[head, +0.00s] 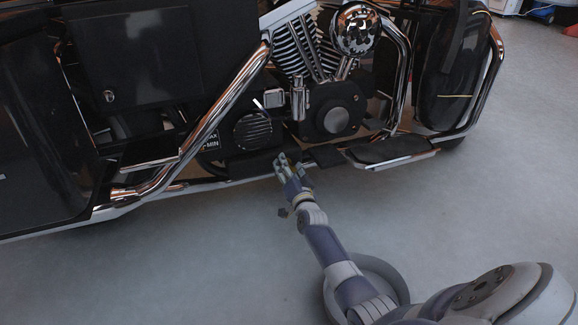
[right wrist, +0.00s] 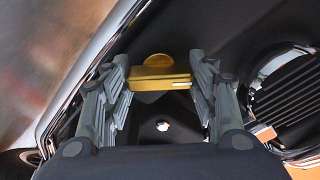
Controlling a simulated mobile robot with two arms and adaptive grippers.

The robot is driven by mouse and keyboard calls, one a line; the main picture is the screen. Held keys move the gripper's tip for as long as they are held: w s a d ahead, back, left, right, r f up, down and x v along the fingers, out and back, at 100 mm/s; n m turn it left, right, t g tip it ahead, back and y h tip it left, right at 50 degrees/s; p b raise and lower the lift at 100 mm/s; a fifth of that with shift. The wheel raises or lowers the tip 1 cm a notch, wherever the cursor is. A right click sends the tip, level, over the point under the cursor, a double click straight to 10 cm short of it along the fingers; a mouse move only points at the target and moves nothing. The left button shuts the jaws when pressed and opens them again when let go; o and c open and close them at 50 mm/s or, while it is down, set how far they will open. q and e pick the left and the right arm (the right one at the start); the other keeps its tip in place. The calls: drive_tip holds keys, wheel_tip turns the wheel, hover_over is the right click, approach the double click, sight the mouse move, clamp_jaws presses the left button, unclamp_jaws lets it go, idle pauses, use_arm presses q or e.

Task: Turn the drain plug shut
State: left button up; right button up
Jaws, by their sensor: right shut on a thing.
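The drain plug (right wrist: 160,77) is a yellow, gold-coloured piece with a flat bar and a round part behind it. It shows in the right wrist view under the dark body of the motorcycle (head: 333,107). My right gripper (head: 281,160) reaches to the lower edge of the motorcycle, below the engine, in the head view. In the right wrist view its fingers (right wrist: 162,82) stand on both sides of the yellow bar and are shut on it. The plug is hidden in the head view. My left gripper is not in view.
A chrome guard bar (head: 215,110) slopes down left of the engine. A footboard (head: 390,152) juts out to the right of my gripper. A ribbed round cover (right wrist: 285,90) lies right of the fingers. The grey floor (head: 180,270) in front is clear.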

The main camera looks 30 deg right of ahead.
drive_tip(key=m+p, duration=0.1)
drive_tip(key=m, duration=0.3)
drive_tip(key=shift+r+m+g+p, duration=0.1)
drive_tip(key=shift+m+g+p, duration=0.2)
drive_tip(key=shift+m+p, duration=0.1)
drive_tip(key=shift+m+g+p, duration=0.4)
drive_tip(key=shift+m+p, duration=0.15)
drive_tip(key=shift+m, duration=2.05)
drive_tip(key=o, duration=1.1)
drive_tip(key=shift+c, duration=0.2)
